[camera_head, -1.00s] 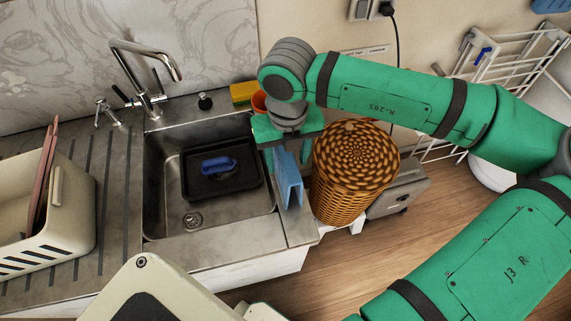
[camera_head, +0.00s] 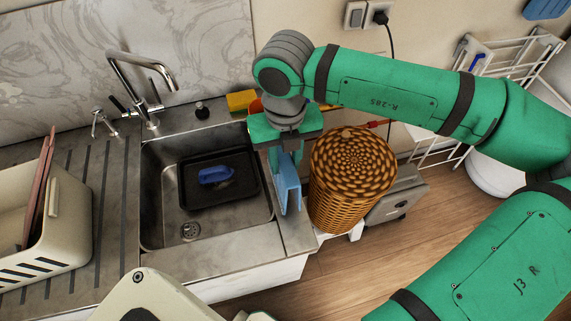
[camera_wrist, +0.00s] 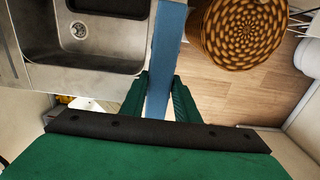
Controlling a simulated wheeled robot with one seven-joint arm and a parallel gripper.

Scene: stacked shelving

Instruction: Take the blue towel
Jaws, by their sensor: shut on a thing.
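The blue towel (camera_head: 289,186) hangs folded at the right edge of the sink counter, left of a wicker basket. In the wrist view it is a long blue strip (camera_wrist: 169,45) running down between the green fingers. My gripper (camera_head: 287,165) points down over the towel, and in the wrist view its two fingers (camera_wrist: 160,96) close on the towel from both sides. The towel's upper part is partly hidden by the gripper in the head view.
The wicker basket (camera_head: 348,188) stands close right of the towel. The metal sink (camera_head: 160,215) holds a black tray (camera_head: 240,190) with a blue brush (camera_head: 215,174). A yellow sponge (camera_head: 241,100) lies behind. A cream rack (camera_head: 40,245) stands left. Open wooden floor (camera_head: 345,270) lies to the right.

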